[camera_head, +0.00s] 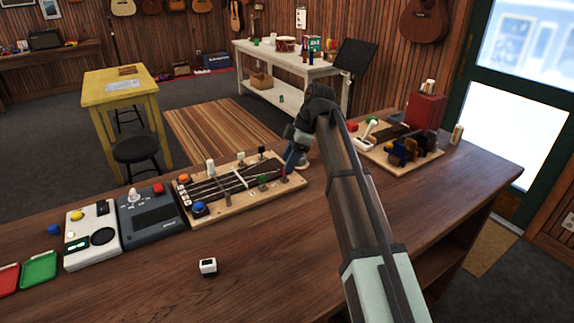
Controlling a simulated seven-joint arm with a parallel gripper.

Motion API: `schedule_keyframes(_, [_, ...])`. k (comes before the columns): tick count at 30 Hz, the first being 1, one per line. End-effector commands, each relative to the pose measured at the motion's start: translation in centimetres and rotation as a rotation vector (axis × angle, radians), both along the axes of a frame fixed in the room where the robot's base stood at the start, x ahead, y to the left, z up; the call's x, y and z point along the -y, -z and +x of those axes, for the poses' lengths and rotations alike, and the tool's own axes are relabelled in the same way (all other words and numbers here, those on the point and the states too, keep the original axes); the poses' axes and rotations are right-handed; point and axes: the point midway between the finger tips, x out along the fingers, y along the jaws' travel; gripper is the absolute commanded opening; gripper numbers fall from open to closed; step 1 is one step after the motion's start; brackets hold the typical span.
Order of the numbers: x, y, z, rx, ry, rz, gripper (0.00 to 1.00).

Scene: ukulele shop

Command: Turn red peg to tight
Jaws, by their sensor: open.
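A wooden board (235,204) with dark strings lies on the bench, with several coloured pegs along its edges. An orange peg (184,179) and a blue peg (199,208) are at its left end. A green peg (262,180) is near its front right. A small red part, seemingly the red peg (285,171), shows at the right end. My gripper (288,170) points down at this end, its tips open right at the red peg. They partly hide it, and I cannot tell whether they touch it.
A grey device (149,216) and a white device (91,235) stand left of the board. A second board with dark parts (398,158) lies to the right. The front of the bench (270,295) is mostly clear.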

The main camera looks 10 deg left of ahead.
Motion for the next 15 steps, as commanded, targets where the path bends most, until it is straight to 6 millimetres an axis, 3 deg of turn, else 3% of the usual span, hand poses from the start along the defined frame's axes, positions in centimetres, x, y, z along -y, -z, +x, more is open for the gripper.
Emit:
schedule_keyframes(6, [1.6, -4.3, 0.8, 0.002, 0.001, 0.002, 0.53])
schedule_keyframes(15, [3.3, -8.7, 1.3, 0.001, 0.001, 0.002, 0.53])
